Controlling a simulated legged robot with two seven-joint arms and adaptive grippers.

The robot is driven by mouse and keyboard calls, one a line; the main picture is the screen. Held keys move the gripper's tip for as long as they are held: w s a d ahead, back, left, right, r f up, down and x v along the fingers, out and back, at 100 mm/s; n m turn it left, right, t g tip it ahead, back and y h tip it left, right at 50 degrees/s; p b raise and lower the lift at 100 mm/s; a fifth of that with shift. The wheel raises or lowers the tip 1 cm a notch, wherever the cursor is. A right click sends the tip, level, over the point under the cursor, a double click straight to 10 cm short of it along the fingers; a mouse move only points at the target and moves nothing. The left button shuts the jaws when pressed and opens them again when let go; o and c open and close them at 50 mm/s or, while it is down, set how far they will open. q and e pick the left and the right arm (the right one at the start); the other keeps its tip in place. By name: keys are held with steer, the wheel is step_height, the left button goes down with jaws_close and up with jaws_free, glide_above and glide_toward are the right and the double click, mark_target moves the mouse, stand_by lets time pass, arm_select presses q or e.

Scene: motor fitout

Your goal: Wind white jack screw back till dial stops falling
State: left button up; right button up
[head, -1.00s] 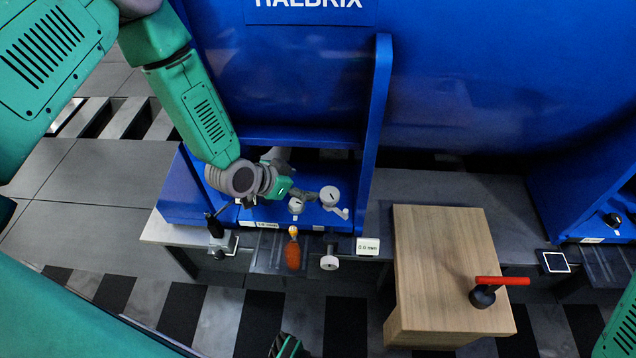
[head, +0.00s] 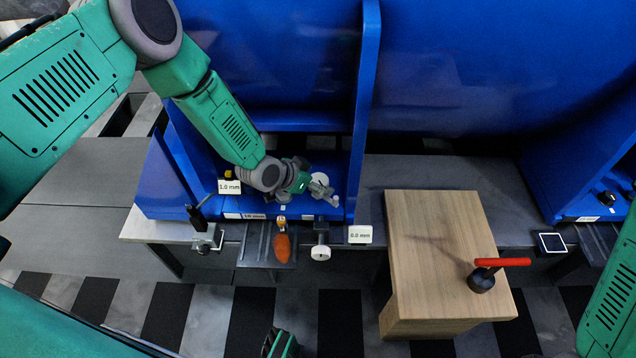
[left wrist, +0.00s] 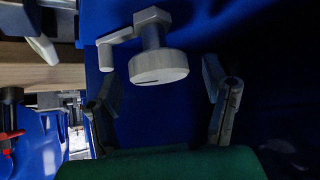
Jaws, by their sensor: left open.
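A white screw knob (head: 320,252) sits on a dark block at the bench's front edge, below my left gripper. Further back, a pale round knob with a crank (head: 320,178) is partly covered by my left gripper (head: 322,191). In the left wrist view a pale round knob with a dark line and crank (left wrist: 158,67) lies ahead, between the spread fingers of the gripper (left wrist: 165,95), with gaps on both sides. I cannot tell which knob is the jack screw. A readout (head: 229,187) shows 1.0 mm and another (head: 360,235) shows 0.0 mm.
An orange-handled tool (head: 282,247) lies left of the white screw. A dial stand (head: 206,239) is at the bench's left end. A wooden block (head: 430,260) with a red-handled tool (head: 490,270) stands right. A blue upright plate (head: 362,110) rises beside my left gripper.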

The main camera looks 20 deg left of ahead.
arm_select(q)
steer(key=shift+w+a+f, duration=0.1)
steer(key=shift+a+f, duration=0.05)
steer(key=shift+f, duration=0.05)
steer(key=shift+d+r, duration=0.1)
steer(key=shift+d, duration=0.3)
steer(key=c, duration=1.2)
steer(key=shift+o, duration=0.2)
steer(key=shift+a+n+p, duration=0.15)
steer(key=shift+n+p, duration=0.15)
steer(key=shift+r+n+t+y+p, duration=0.1)
steer(key=shift+n+t+y+p, duration=0.3)
steer(key=shift+n+y+p, duration=0.4)
steer(key=shift+n+t+y+p, duration=0.3)
steer(key=shift+n+y+p, duration=0.35)
steer(key=shift+n, duration=0.35)
steer(key=shift+n+y+p, duration=0.35)
steer(key=shift+n+y, duration=0.5)
steer(key=shift+n, duration=0.25)
arm_select(e)
steer(key=shift+a+r, duration=0.1)
steer(key=shift+r, duration=2)
arm_select(q)
steer(key=shift+f, duration=0.2)
steer(key=o, duration=1.2)
steer(key=shift+c, duration=0.2)
